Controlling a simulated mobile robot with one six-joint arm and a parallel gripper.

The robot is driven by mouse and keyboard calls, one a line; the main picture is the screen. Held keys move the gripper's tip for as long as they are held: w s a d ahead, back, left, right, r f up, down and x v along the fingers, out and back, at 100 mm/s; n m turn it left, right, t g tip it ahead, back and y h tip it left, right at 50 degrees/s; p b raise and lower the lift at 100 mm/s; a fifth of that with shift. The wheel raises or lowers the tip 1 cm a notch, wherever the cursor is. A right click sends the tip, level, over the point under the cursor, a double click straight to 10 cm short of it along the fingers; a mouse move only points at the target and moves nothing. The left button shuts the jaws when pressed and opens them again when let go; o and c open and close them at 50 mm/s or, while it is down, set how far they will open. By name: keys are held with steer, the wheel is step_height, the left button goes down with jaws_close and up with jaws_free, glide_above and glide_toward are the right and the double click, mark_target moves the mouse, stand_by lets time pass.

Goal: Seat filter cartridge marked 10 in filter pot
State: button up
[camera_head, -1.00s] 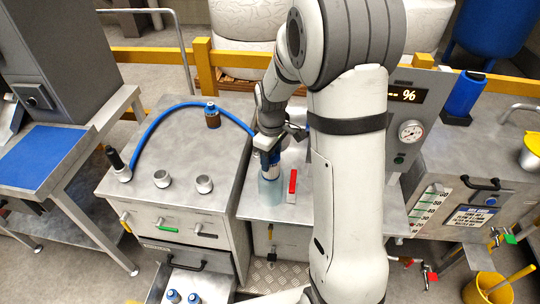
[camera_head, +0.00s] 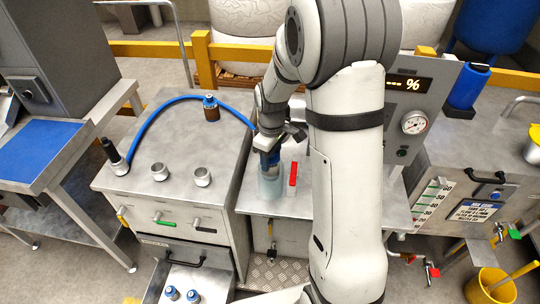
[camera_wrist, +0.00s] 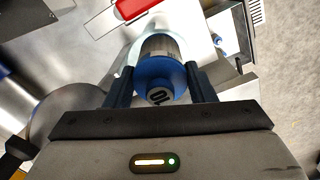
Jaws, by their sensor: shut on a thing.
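The filter cartridge (camera_wrist: 158,78) has a blue cap with the mark 10 facing the wrist camera and a grey body beyond it. My gripper (camera_wrist: 157,84) is shut on the cap, one dark finger on each side. In the head view my gripper (camera_head: 269,146) points down over the clear filter pot (camera_head: 270,188) on the steel bench. The cartridge (camera_head: 271,160) is upright there, with its lower part inside the pot's mouth. The pot's pale rim also shows around the cartridge in the wrist view. Whether the cartridge touches the pot's bottom cannot be seen.
A red handle (camera_head: 293,174) stands just right of the pot.

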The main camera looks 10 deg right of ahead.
steer(key=shift+f+b, duration=0.6)
steer(key=shift+f, duration=0.25)
steer(key=o, duration=1)
steer(key=shift+r, duration=0.1)
steer(key=shift+o, duration=0.2)
step_height(320, 180, up, 7)
steer(key=shift+r, duration=0.45)
steer(key=shift+s+r, duration=0.25)
steer(key=shift+s, duration=0.05)
steer(key=s+r+m+t, duration=0.1)
steer(key=s+r+m, duration=0.2)
steer(key=s, duration=0.7)
steer(key=s+r+m+t, duration=0.2)
steer(key=s+r+m, duration=0.2)
steer(key=s, duration=0.6)
steer(key=shift+s+m, duration=0.15)
steer(key=shift+m, duration=0.85)
